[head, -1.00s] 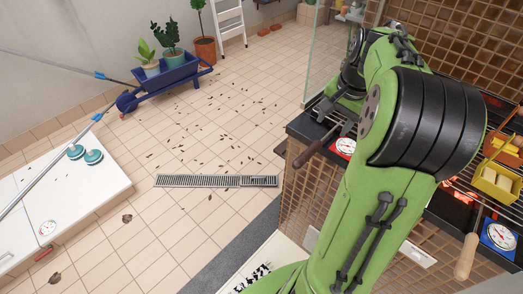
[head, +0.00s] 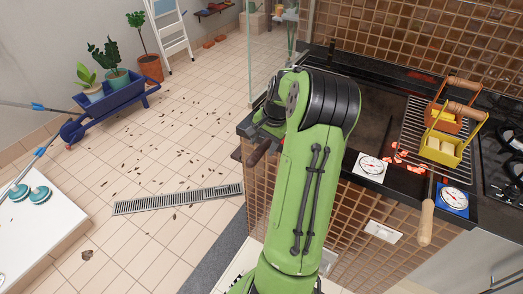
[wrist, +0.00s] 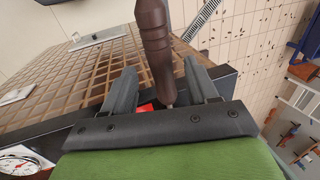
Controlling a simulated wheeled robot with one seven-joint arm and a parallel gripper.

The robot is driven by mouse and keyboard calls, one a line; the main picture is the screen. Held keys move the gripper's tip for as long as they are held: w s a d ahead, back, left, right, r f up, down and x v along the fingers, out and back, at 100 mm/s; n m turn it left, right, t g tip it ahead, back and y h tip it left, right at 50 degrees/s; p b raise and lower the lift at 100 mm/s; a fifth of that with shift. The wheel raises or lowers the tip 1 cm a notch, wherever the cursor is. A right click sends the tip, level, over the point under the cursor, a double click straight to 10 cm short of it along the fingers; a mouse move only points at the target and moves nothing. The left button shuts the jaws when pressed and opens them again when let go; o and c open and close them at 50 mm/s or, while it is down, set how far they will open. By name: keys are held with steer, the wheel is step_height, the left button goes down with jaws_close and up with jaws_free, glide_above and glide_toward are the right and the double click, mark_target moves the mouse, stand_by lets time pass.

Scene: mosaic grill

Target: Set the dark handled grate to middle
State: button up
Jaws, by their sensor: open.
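The dark brown handle (wrist: 155,45) of the dark handled grate lies between the two grey fingers of my gripper (wrist: 160,68) in the wrist view. The fingers are open, with a gap visible at the left finger; I cannot tell whether the right one touches. In the head view the handle (head: 261,152) sticks out past the left front edge of the grill counter. My green arm hides most of my gripper and the grate there, so the grate's height cannot be told.
A light wooden handle (head: 427,222) sticks out at the counter's right front. A yellow basket (head: 440,147) and an orange basket (head: 446,118) stand on the right grate. A white dial (head: 370,167) and a blue dial (head: 453,199) sit in front. A glass panel (head: 265,50) stands at the left.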

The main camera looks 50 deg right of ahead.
steer(key=x, duration=0.2)
steer(key=shift+w+f, duration=0.15)
steer(key=shift+f, duration=0.15)
jaws_close()
